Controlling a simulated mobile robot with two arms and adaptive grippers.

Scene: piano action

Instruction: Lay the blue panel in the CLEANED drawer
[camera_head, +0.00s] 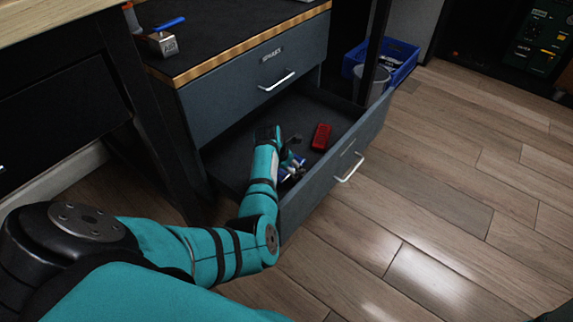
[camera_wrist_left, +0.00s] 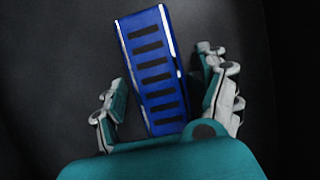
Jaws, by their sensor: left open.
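The lower drawer (camera_head: 337,168) of the grey cabinet is pulled open; I cannot read its label. My left arm reaches down into it, with the left gripper (camera_head: 291,171) low inside. In the left wrist view the blue panel (camera_wrist_left: 152,66), with a row of dark slots, lies on a dark surface. My left gripper (camera_wrist_left: 164,68) is open, with one finger on each side of the panel's near part; gaps show on both sides. In the head view the panel is mostly hidden by the gripper. My right gripper is not in view.
A red block (camera_head: 321,136) lies in the drawer beyond my gripper. The upper drawer (camera_head: 255,86) is shut. A metal block (camera_head: 161,43) and a blue-handled tool (camera_head: 170,23) are on the cabinet top. A blue crate (camera_head: 403,62) stands behind, at right. The wooden floor in front is clear.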

